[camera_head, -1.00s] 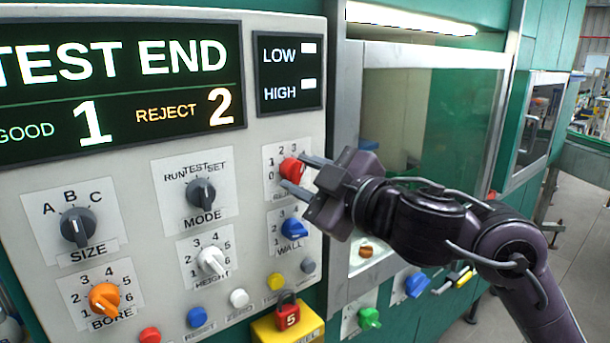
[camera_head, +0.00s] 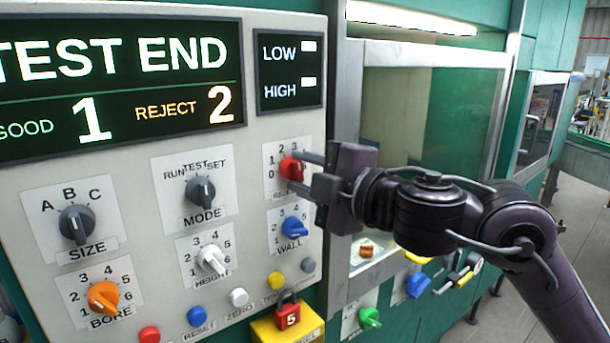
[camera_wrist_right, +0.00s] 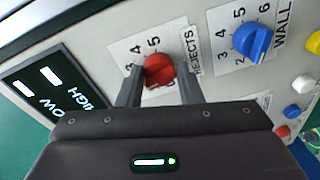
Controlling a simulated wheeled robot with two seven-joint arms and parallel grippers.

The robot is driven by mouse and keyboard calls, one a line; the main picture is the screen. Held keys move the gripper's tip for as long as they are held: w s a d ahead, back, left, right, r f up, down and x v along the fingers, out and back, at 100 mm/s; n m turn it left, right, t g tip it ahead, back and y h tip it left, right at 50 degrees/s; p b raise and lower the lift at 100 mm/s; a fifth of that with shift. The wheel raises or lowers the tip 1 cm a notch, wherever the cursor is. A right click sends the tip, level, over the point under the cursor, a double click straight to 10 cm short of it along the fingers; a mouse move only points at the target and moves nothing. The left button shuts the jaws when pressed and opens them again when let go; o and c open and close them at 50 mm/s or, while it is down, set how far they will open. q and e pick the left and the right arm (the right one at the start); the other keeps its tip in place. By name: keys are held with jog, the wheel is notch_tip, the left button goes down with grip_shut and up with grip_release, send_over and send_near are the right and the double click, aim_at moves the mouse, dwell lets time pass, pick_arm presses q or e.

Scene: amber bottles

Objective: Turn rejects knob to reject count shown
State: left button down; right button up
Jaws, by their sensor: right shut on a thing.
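The red rejects knob (camera_head: 290,169) sits on a white dial plate at the right side of the panel. My right gripper (camera_head: 297,172) is shut on this knob, with one finger on either side. In the right wrist view the red knob (camera_wrist_right: 159,70) shows between the two fingers, with the REJECTS label beside it. The numbers 3, 4 and 5 show there; the fingers cover part of the dial. I cannot tell for sure which number the knob points at. The display (camera_head: 120,85) reads TEST END, GOOD 1, REJECT 2. My left gripper is not in view.
The blue WALL knob (camera_head: 293,229) is just below the rejects knob. The MODE knob (camera_head: 201,193) and white HEIGHT knob (camera_head: 212,259) are to the left. A red padlock (camera_head: 288,312) hangs below. A framed window (camera_head: 430,130) is to the right.

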jog(key=shift+r+n, duration=0.15)
jog(key=shift+n, duration=0.45)
jog(key=o, duration=0.9)
jog(key=shift+o, duration=0.2)
jog(key=shift+s+d, duration=0.15)
jog(key=shift+s, duration=0.05)
jog(key=b+v, duration=0.2)
jog(key=v, duration=0.5)
jog(key=shift+s, duration=0.2)
